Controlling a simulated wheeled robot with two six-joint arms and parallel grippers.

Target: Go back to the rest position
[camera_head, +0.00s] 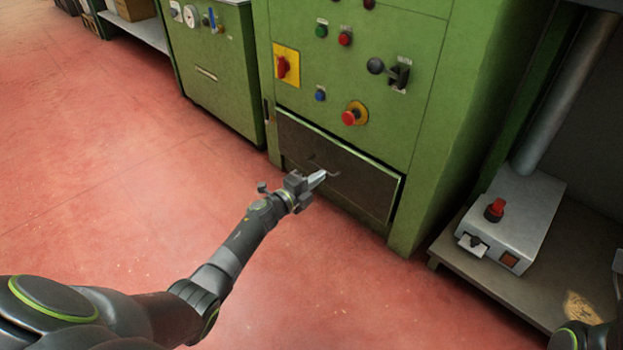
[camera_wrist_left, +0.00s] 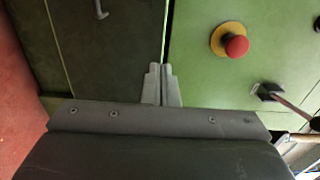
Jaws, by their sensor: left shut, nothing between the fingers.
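My left gripper (camera_head: 317,179) is shut and empty. It is in front of the dark lower panel (camera_head: 360,182) of the green machine (camera_head: 420,130), near a small hooked handle (camera_head: 333,174) on that panel. In the left wrist view the gripper's fingers (camera_wrist_left: 162,84) are together, with the panel and the green front behind them. The handle also shows in the left wrist view (camera_wrist_left: 101,10), apart from the fingers. I cannot tell whether the gripper touches the machine. A small part of my right arm shows at the lower right of the head view; its gripper is out of the picture.
The machine front carries a red emergency button (camera_head: 352,114), a yellow-backed red switch (camera_head: 284,66) and a black lever (camera_head: 392,71). A grey device with a red knob (camera_head: 494,210) stands on a low bench at the right. The red floor (camera_head: 110,170) is clear at the left.

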